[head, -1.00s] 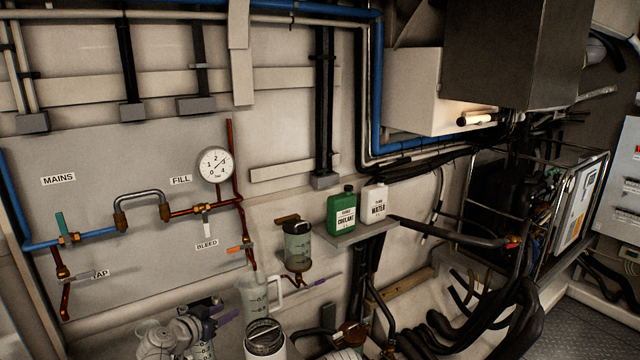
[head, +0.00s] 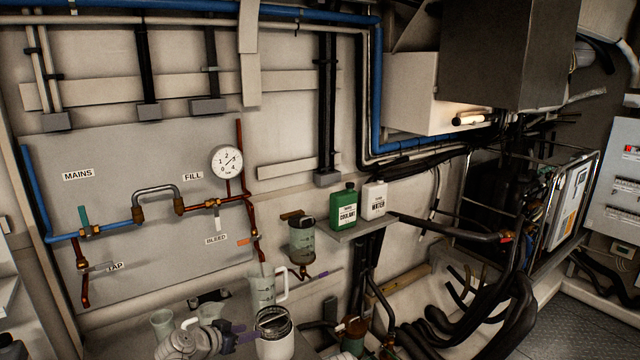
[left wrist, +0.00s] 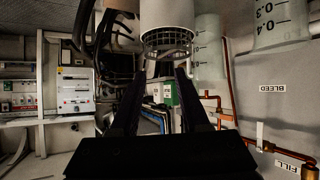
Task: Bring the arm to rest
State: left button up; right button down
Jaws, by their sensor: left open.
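My left gripper (head: 238,336) is at the bottom of the head view, left of a white canister (head: 275,342) with a dark open top. In the left wrist view, which is upside down, the gripper (left wrist: 160,75) has its fingers apart. The white canister (left wrist: 166,14) with a mesh-like rim appears beyond the fingertips, and nothing is clearly held. I cannot tell whether the fingers touch it. A clear measuring jug (head: 264,289) stands behind the canister. My right gripper is not in view.
A wall panel carries copper pipes, valves and a gauge (head: 227,162). A green coolant bottle (head: 343,207) and a white water bottle (head: 374,201) stand on a small shelf. A clear filter bowl (head: 301,238) hangs nearby. Black hoses (head: 490,315) crowd the lower right.

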pick_arm(q)
jog(key=s+d+f+g+y, duration=0.3)
jog(key=s+d+f+g, duration=0.55)
jog(key=s+d, duration=0.5)
jog(key=s+f+n+g+y, duration=0.1)
jog(key=s+g+y, duration=0.1)
jog(key=s+y, duration=0.2)
jog(key=s, duration=0.3)
jog(key=shift+s+a+f, duration=0.2)
jog(key=shift+a+f, duration=0.1)
jog(key=shift+f, duration=0.05)
jog(key=shift+o, duration=0.6)
